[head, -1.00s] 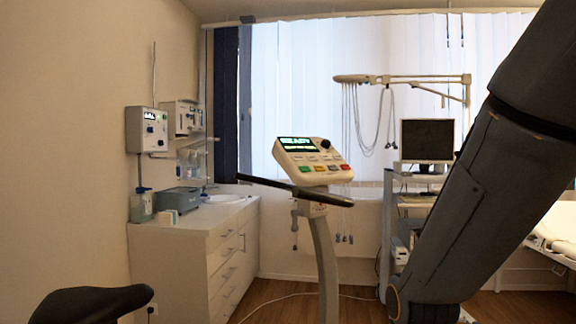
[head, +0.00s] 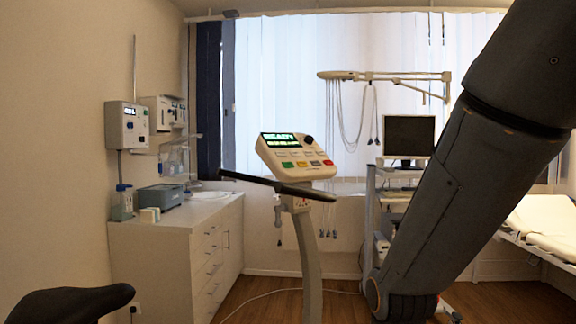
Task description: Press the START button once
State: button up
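A cream control console (head: 294,156) stands on a post with a dark handlebar, near the middle of the head view. Its green-lit screen (head: 281,140) is at the upper left of its face, with a black knob (head: 309,140) to the right. Along its lower edge is a row of coloured buttons, with green (head: 288,165) at left and red (head: 328,162) at right. The labels are too small to read, so I cannot tell which is START. My dark arm fills the right side of the view. My gripper is not in view.
A dark saddle (head: 72,304) is at the lower left. A white cabinet (head: 172,262) with a sink stands along the left wall. A monitor (head: 408,136) on a cart is behind my arm. A bed (head: 545,222) is at the right. A pale cable lies on the wooden floor.

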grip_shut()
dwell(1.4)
